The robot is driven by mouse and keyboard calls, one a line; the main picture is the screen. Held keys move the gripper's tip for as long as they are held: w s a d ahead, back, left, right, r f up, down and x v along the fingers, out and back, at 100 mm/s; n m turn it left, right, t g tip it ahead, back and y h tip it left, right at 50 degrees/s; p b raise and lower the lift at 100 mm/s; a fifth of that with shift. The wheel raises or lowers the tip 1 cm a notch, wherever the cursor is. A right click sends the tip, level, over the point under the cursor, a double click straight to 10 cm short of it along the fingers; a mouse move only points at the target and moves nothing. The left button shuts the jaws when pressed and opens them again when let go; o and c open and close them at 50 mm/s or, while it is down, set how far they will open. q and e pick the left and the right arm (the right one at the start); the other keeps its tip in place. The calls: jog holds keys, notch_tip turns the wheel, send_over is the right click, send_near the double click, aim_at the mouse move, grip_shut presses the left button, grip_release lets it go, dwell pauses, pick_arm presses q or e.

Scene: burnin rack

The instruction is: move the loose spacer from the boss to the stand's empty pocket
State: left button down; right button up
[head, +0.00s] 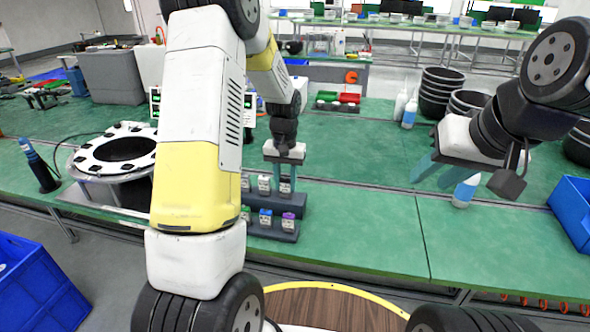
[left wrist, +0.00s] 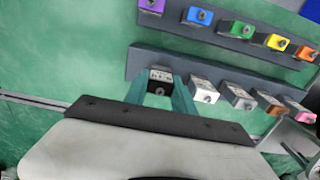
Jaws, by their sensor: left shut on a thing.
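My left gripper (head: 284,183) reaches down over the dark grey stand. In the left wrist view its teal fingers (left wrist: 163,90) are shut on a black block with a white label (left wrist: 160,81), the spacer. This spacer is at the end of a stand row (left wrist: 145,60), in line with white, brown and pink-fronted blocks (left wrist: 203,91). I cannot tell whether it is fully seated in a pocket. The other row holds purple, blue, green, yellow and orange blocks (left wrist: 240,29). My right gripper (head: 437,172) is open and empty above the right of the bench. I cannot make out the boss.
A white ring fixture (head: 90,161) stands left on the green bench (head: 360,215). Bottles (head: 410,112) and black bins (head: 440,90) stand at the back right. A blue crate (head: 572,208) sits at the right edge.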

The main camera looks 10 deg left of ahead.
aim_at(285, 177)
pick_arm(q)
jog(key=shift+f, duration=0.1)
jog(key=c, duration=1)
grip_release()
jog(key=shift+o, duration=0.2)
jog(key=shift+r, duration=3.85)
